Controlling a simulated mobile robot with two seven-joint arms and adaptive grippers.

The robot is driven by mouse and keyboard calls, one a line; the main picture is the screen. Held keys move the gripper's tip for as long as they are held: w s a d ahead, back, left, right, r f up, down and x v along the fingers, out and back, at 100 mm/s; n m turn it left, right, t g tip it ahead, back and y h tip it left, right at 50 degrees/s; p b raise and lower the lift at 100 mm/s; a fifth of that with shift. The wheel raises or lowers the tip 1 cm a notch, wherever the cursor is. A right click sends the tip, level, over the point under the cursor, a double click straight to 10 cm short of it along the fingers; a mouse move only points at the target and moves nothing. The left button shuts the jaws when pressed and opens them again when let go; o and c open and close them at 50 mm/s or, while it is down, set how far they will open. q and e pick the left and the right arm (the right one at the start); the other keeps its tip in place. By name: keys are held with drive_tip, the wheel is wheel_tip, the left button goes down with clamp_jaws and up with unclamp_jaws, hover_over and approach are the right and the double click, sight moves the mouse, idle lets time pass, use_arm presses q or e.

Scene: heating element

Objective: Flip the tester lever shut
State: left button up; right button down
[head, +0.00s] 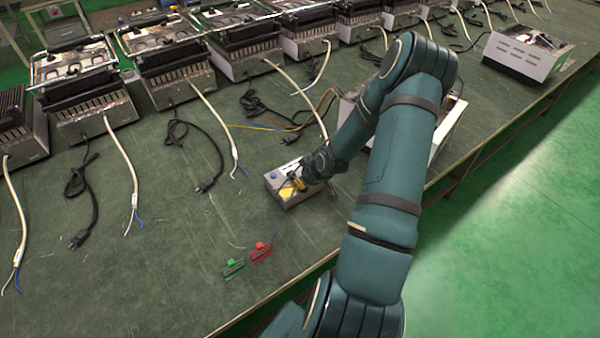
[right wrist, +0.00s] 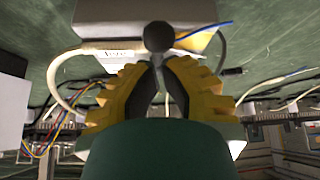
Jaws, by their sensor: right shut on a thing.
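The tester (head: 280,181) is a small light-grey box on the green bench, in the middle of the head view. My right gripper (head: 293,186) reaches down over it and hides part of its top. In the right wrist view my yellow-padded right gripper (right wrist: 160,62) has its fingertips closed together at a dark round lever knob (right wrist: 158,37). The lever's shaft is hidden by the fingers, and its angle cannot be made out. Part of a pale box with lettering (right wrist: 112,55) shows behind the fingers. My left gripper is out of view.
A green clip (head: 233,267) and a red clip (head: 261,252) lie in front of the tester. A white-cased unit (head: 445,128) stands behind my right arm, with coloured wires running left. Several heater units (head: 90,118) with loose cables line the back. The bench's left front is mostly clear.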

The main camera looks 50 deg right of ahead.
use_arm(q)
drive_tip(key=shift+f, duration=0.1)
use_arm(e)
drive_tip(key=shift+s+a+f, duration=0.15)
drive_tip(key=shift+s+f, duration=0.15)
drive_tip(key=shift+f, duration=0.3)
idle(0.3)
